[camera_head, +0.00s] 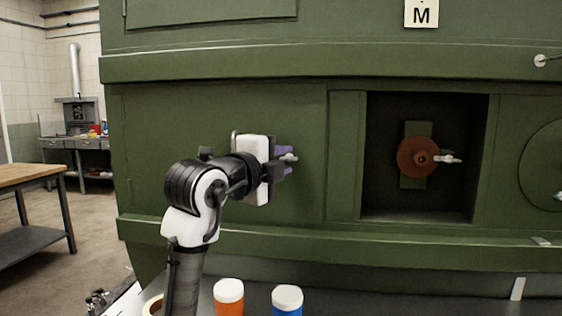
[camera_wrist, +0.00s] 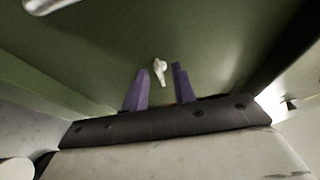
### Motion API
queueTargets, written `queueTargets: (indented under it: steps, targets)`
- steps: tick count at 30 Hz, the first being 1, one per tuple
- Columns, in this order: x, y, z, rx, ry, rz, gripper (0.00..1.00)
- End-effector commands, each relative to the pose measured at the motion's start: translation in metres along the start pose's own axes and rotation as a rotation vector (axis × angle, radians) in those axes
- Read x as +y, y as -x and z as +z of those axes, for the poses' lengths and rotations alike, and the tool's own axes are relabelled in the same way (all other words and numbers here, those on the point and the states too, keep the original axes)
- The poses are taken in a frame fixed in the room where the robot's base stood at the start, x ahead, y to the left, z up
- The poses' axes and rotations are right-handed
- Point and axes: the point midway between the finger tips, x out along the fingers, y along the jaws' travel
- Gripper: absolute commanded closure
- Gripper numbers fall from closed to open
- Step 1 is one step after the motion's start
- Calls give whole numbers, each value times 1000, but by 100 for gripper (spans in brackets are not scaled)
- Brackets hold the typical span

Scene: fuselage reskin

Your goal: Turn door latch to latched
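A small silver latch handle (camera_head: 289,157) sits on the green door panel (camera_head: 225,112), left of the recess. It also shows in the wrist view (camera_wrist: 160,70), just ahead of and between the fingertips. My gripper (camera_head: 284,160) faces the panel with its two purple fingers apart. In the wrist view, my gripper (camera_wrist: 160,82) is open, with a gap on each side of the handle. I see no clear contact. The handle's base is partly hidden by the fingers in the head view.
A recess right of my gripper holds a red-brown disc (camera_head: 412,157) with another silver handle (camera_head: 447,159). Ledges run above and below the panel. An orange jar (camera_head: 229,298) and a blue jar (camera_head: 287,300) stand low in front. A workbench (camera_head: 35,178) is at far left.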

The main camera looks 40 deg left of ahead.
Motion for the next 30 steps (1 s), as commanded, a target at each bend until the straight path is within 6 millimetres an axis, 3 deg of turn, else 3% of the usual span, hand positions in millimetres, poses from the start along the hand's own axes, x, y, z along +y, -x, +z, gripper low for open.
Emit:
queueTargets:
  steps: [7, 11, 24, 30]
  targets:
    - [0, 1, 0, 0, 1, 0, 74]
    - [1, 11, 0, -1, -1, -1, 74]
    - [1, 105, 0, -2, -2, -2, 74]
    - [1, 131, 0, -1, 1, -1, 74]
